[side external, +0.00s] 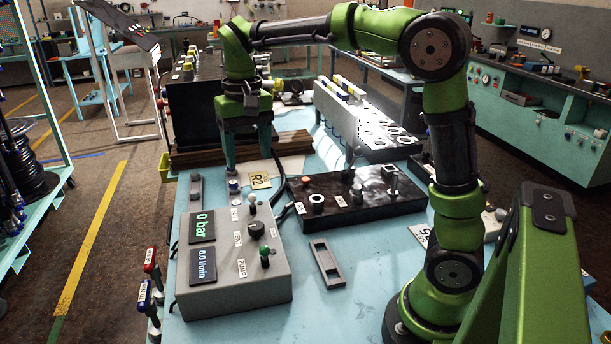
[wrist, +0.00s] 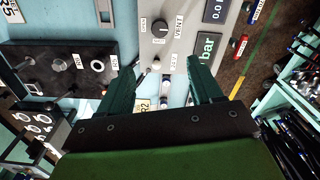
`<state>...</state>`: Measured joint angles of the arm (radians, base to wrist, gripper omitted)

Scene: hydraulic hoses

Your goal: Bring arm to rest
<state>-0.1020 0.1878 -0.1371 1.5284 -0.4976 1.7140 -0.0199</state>
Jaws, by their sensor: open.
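My green arm reaches from its base at the right front of the blue bench, up and over to the left. My gripper (side external: 248,160) hangs at its end, fingers pointing down, above the rear of the bench behind the grey control box (side external: 275,272). The dark teal fingers are wide apart with nothing between them. In the wrist view my gripper (wrist: 160,68) shows the same open gap, with the control box beyond it. I cannot tell its exact height above the bench.
The control box displays read 0 bar and 0.0 l/min. A black port block (side external: 358,203) lies to its right, with a grey slotted plate (side external: 326,262) in front. An R2 tag (side external: 260,180) lies near the gripper. Red (side external: 151,268) and blue (side external: 146,296) handled fittings stand at the left bench edge.

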